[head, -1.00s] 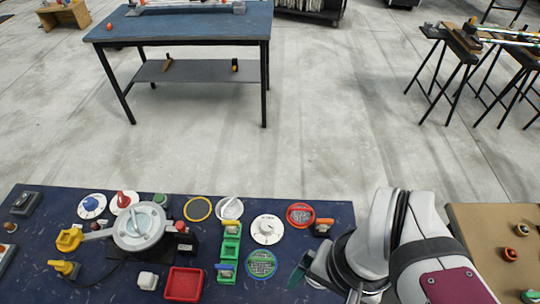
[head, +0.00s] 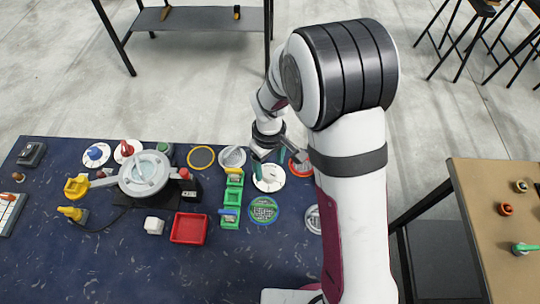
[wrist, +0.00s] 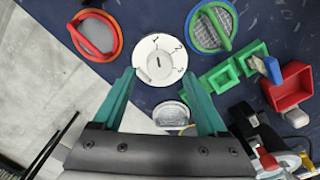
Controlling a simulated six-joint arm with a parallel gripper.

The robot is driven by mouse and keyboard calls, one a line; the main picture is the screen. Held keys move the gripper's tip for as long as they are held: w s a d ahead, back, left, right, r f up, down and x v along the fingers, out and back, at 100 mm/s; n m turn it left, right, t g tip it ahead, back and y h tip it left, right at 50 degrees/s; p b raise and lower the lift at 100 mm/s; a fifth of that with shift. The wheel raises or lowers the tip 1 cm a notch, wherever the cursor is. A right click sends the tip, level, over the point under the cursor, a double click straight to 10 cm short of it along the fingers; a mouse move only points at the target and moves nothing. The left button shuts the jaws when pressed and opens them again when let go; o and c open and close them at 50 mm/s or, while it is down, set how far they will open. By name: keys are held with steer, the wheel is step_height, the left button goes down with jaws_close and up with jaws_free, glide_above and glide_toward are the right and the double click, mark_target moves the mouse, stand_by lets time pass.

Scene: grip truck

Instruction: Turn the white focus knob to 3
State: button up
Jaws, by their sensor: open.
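The white focus knob sits in the middle of a round white dial (wrist: 146,60) marked 1, 2 and 3. In the wrist view a short dark mark shows on the knob (wrist: 160,68); I cannot tell which number it points to. In the head view the dial (head: 268,185) lies on the blue table, partly behind my gripper. My gripper (wrist: 158,76) is open and empty. Its two teal fingers stand apart, with their tips on either side of the dial's near edge in the wrist view. I see no contact with the knob.
A green-ringed disc (head: 263,210), a red-ringed disc (head: 300,168) and a pale round knob (head: 232,157) lie close around the dial. Green blocks (head: 232,198) and a red tray (head: 189,228) are to its left.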

mark_target(269, 175)
steer(key=shift+f, duration=1.5)
jaws_close()
